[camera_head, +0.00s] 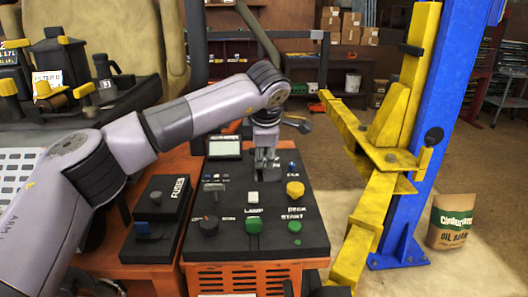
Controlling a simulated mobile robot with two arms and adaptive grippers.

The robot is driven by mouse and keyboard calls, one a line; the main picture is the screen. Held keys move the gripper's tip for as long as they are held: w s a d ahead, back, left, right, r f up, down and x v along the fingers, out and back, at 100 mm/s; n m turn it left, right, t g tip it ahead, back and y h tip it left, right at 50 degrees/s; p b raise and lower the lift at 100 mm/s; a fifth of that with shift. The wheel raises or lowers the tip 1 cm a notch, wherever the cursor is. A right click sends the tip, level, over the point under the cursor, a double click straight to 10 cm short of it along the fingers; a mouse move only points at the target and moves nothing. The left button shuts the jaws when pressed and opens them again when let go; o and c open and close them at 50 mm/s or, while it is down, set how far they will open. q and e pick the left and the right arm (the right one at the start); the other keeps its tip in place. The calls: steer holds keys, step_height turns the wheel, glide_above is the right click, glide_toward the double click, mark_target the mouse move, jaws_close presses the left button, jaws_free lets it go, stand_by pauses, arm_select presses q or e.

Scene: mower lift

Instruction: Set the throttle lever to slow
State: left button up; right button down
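The black control panel (255,232) sits on the orange mower body in the middle of the head view. My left gripper (266,172) points down over its upper part, close to the surface; its fingers look near each other, and I cannot tell if they are open. A short lever with a dark knob (304,126) sticks out to the right just behind the gripper. I cannot tell for sure whether it is the throttle lever, as no label can be read and its base is hidden. Dark shapes at the bottom edge may be part of my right gripper.
The panel has a yellow knob (295,189), a green button (295,227), a white lamp switch (253,197) and a small display (224,147). A fuse box (157,220) is at left. The yellow lift arm (382,185) and blue post (434,130) stand close at right.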

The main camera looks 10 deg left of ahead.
arm_select(q)
steer(key=shift+r, duration=0.1)
steer(key=shift+r, duration=0.15)
steer(key=v, duration=1.1)
steer(key=shift+s+r, duration=0.25)
steer(key=shift+s, duration=0.05)
